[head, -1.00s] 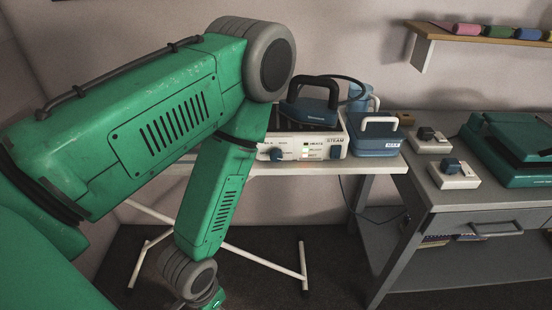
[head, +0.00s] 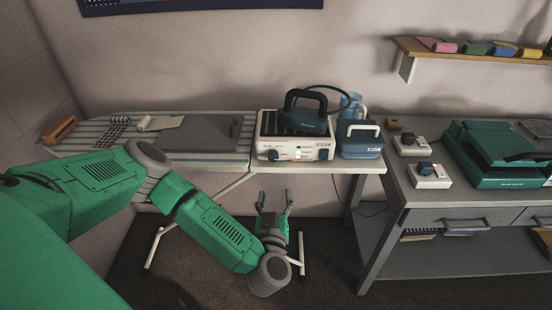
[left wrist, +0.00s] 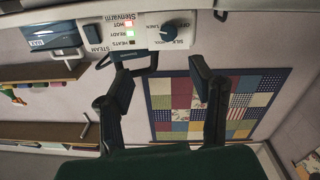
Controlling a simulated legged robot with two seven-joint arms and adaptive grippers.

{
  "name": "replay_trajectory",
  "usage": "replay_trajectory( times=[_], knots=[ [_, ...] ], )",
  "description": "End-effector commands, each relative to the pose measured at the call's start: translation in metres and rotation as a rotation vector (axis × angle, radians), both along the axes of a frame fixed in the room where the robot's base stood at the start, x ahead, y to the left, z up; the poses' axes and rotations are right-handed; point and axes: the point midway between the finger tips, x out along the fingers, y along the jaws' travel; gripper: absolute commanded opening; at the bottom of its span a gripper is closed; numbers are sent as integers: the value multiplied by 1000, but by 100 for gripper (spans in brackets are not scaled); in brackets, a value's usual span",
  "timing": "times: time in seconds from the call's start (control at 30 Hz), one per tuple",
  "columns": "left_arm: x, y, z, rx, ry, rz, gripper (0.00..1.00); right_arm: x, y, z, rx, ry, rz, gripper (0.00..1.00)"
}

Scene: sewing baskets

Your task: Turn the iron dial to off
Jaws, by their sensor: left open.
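The dial (head: 273,154) is a round dark-blue knob on the left of the white steam station's front (head: 299,154). In the left wrist view, where the picture is upside down, the dial (left wrist: 170,32) has printed fabric words around it; its exact setting is too small to read. A black-handled iron (head: 307,117) rests on top of the station. My left gripper (head: 275,196) is open and empty, fingers up, below and in front of the station, apart from the dial. Its spread fingers (left wrist: 160,74) show in the wrist view. My right gripper is not in view.
The station's front also has a blue switch (head: 324,154) and lit red and green lamps. A blue tank (head: 361,142) stands right of it. The ironing board (head: 207,160) extends left. A grey workbench (head: 415,180) stands right. Free air lies before the station.

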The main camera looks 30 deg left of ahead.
Motion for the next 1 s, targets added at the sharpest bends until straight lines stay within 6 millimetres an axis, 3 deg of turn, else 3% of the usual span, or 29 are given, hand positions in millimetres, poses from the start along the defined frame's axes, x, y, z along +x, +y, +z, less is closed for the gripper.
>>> replay_trajectory(
  times=[0.07, 0.27, 0.57, 0.87, 1.0],
  knots=[
    [1, 12, 3, 17, -9, 36, 49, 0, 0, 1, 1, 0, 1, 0],
    [24, 19, 5, 24, -16, 37, 49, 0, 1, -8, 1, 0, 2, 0],
    [38, 13, 1, 9, -11, 14, 49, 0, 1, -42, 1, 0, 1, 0],
    [47, 34, 2, 20, -14, 31, 49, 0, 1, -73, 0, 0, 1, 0],
    [73, 53, 5, 19, -12, 39, 49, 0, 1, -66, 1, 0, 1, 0]
  ],
)
